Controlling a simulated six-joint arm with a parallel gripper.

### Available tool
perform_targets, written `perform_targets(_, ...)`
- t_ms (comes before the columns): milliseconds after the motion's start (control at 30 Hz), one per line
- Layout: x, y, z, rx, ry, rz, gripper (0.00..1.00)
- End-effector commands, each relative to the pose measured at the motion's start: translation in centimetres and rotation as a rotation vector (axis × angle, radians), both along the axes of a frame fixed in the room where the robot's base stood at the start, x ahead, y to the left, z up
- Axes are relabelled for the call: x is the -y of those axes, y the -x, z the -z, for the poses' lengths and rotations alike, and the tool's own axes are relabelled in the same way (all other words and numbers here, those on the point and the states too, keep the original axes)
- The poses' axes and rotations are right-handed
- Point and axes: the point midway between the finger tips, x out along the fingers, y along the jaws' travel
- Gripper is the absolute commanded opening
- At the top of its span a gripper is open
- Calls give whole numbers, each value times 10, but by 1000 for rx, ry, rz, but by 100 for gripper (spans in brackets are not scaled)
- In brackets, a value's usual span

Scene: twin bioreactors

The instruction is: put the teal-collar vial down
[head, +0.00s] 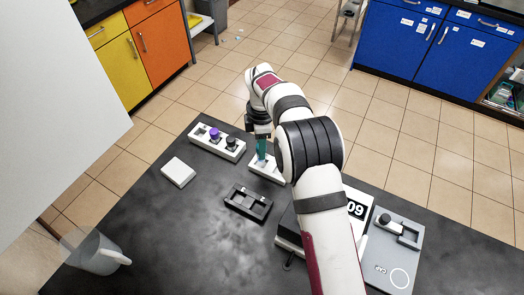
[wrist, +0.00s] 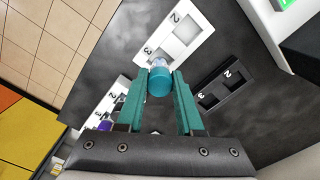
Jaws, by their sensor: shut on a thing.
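My gripper (head: 262,152) has teal fingers and points down over the small white rack (head: 256,174) in the middle of the bench. In the wrist view my gripper (wrist: 159,76) is shut on the teal-collar vial (wrist: 159,84), whose round teal top sits between the fingertips. The vial's clear part reaches toward the end of the white rack (wrist: 193,52) near its number 3. I cannot tell whether the vial's lower end is inside the rack or just above it. In the head view the vial is mostly hidden by the fingers.
A longer white rack (head: 230,154) holds a purple-topped vial (head: 214,133) and a dark-topped vial (head: 232,141). An empty black rack (head: 248,202) lies nearer. A white block (head: 178,172), a mug (head: 95,254) and a grey device (head: 398,252) stand around the bench.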

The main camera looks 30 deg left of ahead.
Motion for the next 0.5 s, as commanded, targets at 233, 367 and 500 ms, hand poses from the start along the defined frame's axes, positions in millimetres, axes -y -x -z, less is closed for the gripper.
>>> perform_targets(233, 1, 0, 27, 0, 0, 0, 0)
perform_targets(367, 1, 0, 26, 0, 0, 0, 0)
perform_targets(500, 1, 0, 29, -1, 1, 0, 37)
